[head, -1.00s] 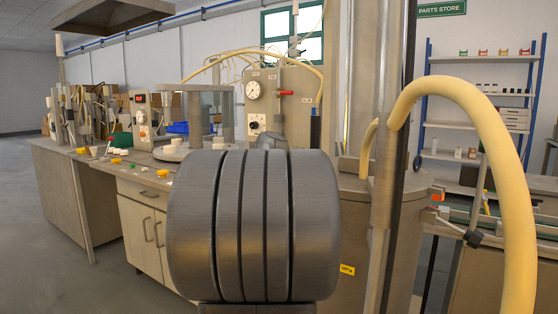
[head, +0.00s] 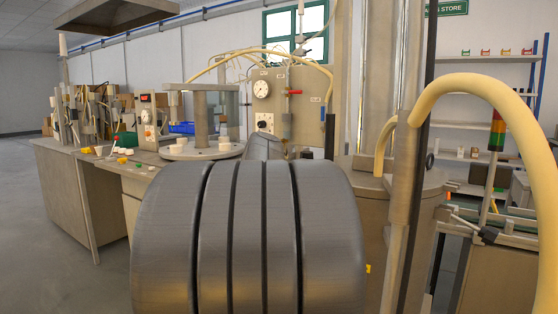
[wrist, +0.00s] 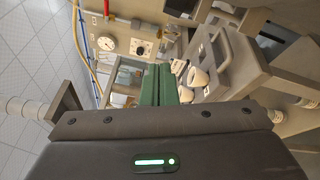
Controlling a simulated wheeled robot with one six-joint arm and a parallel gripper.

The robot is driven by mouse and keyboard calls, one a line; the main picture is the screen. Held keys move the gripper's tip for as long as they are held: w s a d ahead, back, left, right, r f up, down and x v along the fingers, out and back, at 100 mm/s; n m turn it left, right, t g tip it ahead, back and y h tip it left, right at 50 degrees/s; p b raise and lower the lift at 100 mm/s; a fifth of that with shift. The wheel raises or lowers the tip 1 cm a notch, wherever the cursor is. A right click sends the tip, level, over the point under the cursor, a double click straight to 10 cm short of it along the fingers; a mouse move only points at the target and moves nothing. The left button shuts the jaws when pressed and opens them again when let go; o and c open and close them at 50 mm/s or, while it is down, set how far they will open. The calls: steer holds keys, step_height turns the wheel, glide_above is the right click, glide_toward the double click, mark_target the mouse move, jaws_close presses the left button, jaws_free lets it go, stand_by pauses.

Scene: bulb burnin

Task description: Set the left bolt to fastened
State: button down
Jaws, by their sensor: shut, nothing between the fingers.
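In the wrist view my gripper (wrist: 160,70) shows as two green fingers closed together, with nothing between them. Its dark housing fills the lower part of that view. In the head view my large grey arm link blocks the middle, and the gripper is hidden behind it. I cannot pick out the left bolt with certainty in either view. In the wrist view a pale metal bracket with a loop handle (wrist: 222,42) lies right of the fingers, apart from them. White cups (wrist: 199,78) stand beside the fingers.
A panel with a round gauge (head: 262,88) and a red-handled valve (head: 288,126) stands at the back. A round plate with posts (head: 190,153) sits on the bench left of my arm. A thick yellow hose (head: 510,120) arches at the right. Open floor (head: 50,230) lies left.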

steer(key=v, duration=0.6)
steer(key=shift+w, duration=0.1)
steer(key=shift+w, duration=0.1)
